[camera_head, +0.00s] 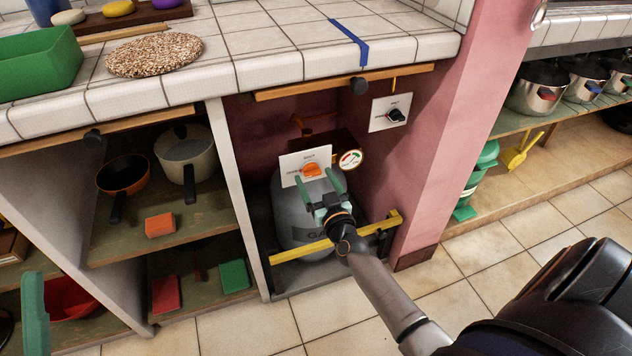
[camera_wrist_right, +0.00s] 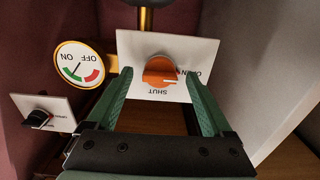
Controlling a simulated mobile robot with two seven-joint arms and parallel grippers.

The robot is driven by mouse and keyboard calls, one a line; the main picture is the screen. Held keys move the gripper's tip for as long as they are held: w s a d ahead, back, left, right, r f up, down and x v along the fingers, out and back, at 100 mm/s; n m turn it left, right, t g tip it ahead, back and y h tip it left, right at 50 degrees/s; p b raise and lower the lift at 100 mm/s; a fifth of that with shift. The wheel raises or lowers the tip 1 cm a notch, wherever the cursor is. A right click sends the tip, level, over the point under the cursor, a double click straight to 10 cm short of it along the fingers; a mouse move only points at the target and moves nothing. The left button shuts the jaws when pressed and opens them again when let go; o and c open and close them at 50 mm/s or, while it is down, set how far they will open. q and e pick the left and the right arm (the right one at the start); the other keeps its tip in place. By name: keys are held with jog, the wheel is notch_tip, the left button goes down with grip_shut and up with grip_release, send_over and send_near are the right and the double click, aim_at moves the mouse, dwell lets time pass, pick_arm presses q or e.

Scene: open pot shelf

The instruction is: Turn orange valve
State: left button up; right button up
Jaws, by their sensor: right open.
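The orange valve (camera_head: 312,170) is a round knob on a white plate above the grey gas cylinder (camera_head: 292,205). It also shows in the right wrist view (camera_wrist_right: 160,70), on a plate lettered SHUT and OPEN. My right gripper (camera_head: 319,183) has its green fingers spread. In the right wrist view its fingertips (camera_wrist_right: 158,80) are on either side of the knob, with gaps visible, and nothing is held. How far they are from it in depth is unclear. One green finger of my left gripper (camera_head: 35,312) shows at the lower left edge; the rest is out of view.
A round ON/OFF gauge (camera_head: 350,160) sits beside the plate. A black knob on a white plate (camera_head: 391,114) is on the pink wall. A yellow bar (camera_head: 300,251) crosses in front of the cylinder. The tiled counter (camera_head: 400,55) overhangs; shelves with pans stand left.

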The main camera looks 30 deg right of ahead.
grip_shut()
dwell(0.7)
jog(key=shift+m, duration=0.3)
jog(key=m, duration=1.7)
jog(key=shift+a+r, duration=0.1)
jog(key=shift+a, duration=0.05)
jog(key=shift+m, duration=0.3)
